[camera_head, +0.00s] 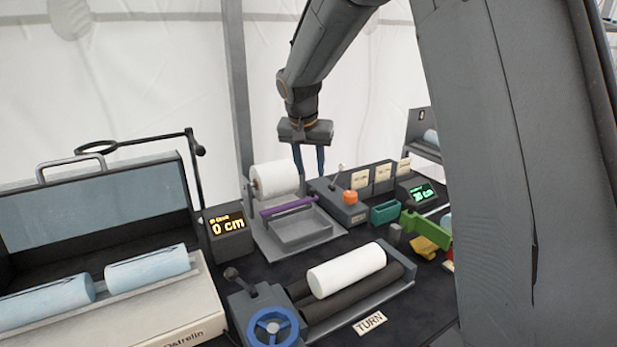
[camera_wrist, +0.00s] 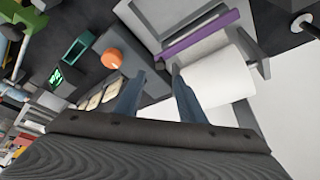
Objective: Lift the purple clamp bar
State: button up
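The purple clamp bar (camera_head: 288,206) lies across the grey tray unit (camera_head: 310,236), in front of a white roll (camera_head: 275,179). In the wrist view the purple bar (camera_wrist: 201,34) runs slantwise at upper middle, beside the white roll (camera_wrist: 215,78). My gripper (camera_head: 311,160) hangs above and behind the unit, pointing down. In the wrist view my gripper (camera_wrist: 154,78) has its two blue-grey fingers apart with nothing between them. The fingers are apart from the bar, and one finger overlaps the edge of the roll in the picture.
An orange knob (camera_head: 350,197) on a grey box stands right of the tray. A display reading 0 cm (camera_head: 228,227) stands left. A white roll on black rollers (camera_head: 346,270) and a blue handwheel (camera_head: 273,328) are in front. A green-handled tool (camera_head: 424,228) is at right.

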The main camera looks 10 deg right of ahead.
aim_at(313, 189)
jog(key=shift+p+x, duration=0.9)
jog(key=shift+x, duration=2.95)
grip_shut()
